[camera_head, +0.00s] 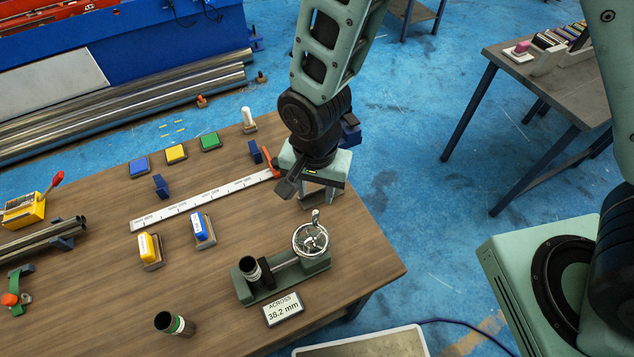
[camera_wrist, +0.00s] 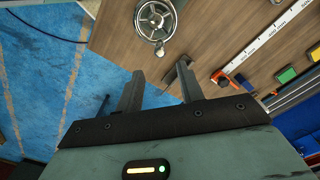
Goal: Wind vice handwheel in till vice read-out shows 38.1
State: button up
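The green vice (camera_head: 283,274) stands near the front right of the wooden table. Its silver spoked handwheel (camera_head: 311,239) is on the right end, with a small crank knob standing up. A short dark tube (camera_head: 251,268) stands upright in the vice at its left end. The read-out (camera_head: 283,309) in front of the vice says ACROSS 38.2 mm. In the wrist view the handwheel (camera_wrist: 156,19) lies beyond my gripper (camera_wrist: 158,78), apart from it. The two fingers are spread with nothing between them. In the head view my arm partly hides my gripper, above and behind the handwheel.
A white ruler (camera_head: 205,200), an orange-handled item (camera_head: 271,163) and coloured blocks (camera_head: 150,250) are to the left. A pale tray (camera_head: 370,345) is at the bottom edge. The table's right corner is clear.

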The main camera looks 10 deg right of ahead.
aim_at(316, 212)
notch_tip(316, 212, down, 9)
jog(key=b, duration=0.6)
jog(key=shift+r, duration=0.35)
jog(key=c, duration=0.8)
